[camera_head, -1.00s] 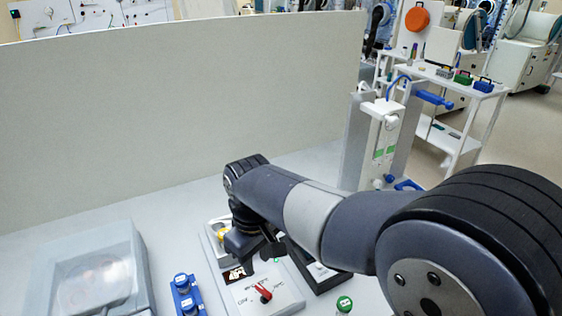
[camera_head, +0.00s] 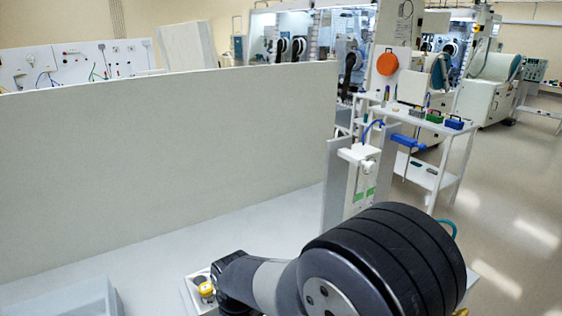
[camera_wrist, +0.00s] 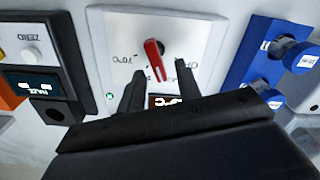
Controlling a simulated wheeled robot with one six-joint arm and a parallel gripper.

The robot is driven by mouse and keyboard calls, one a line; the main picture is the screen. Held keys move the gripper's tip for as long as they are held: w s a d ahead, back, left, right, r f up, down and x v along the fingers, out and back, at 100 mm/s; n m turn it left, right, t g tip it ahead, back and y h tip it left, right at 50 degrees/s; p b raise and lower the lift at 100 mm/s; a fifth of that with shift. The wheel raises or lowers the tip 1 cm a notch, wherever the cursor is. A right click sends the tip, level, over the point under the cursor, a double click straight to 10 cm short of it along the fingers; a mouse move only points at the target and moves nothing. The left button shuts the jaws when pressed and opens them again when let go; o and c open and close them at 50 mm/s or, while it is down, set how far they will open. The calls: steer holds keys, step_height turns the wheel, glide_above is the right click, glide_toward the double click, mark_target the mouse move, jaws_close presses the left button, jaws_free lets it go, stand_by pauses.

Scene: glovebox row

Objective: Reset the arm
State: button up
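The knob lies just beyond the fingertips, and I see no contact. In the head view my arm reaches over the bench at the lower middle, and the gripper is out of sight there.
Blue-capped vials (camera_wrist: 295,55) in a blue holder stand right of the panel, and a device with a ZERO button (camera_wrist: 30,55) left. In the head view, a grey partition (camera_head: 170,160) backs the bench, and a white stand (camera_head: 360,180) rises at right. Bare bench (camera_head: 250,225) lies between.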

steer(key=shift+r, duration=0.15)
step_height(320, 180, up, 10)
step_height(320, 180, down, 11)
steer(key=shift+r, duration=0.15)
steer(key=shift+w+r+m, duration=0.1)
steer(key=shift+r+m, duration=0.1)
steer(key=shift+m, duration=0.1)
steer(key=m, duration=0.2)
steer(key=m+p, duration=0.1)
steer(key=m, duration=0.1)
steer(key=shift+w+d, duration=0.1)
steer(key=shift+d, duration=0.2)
steer(key=shift+d+m, duration=0.1)
steer(key=shift+m, duration=1.1)
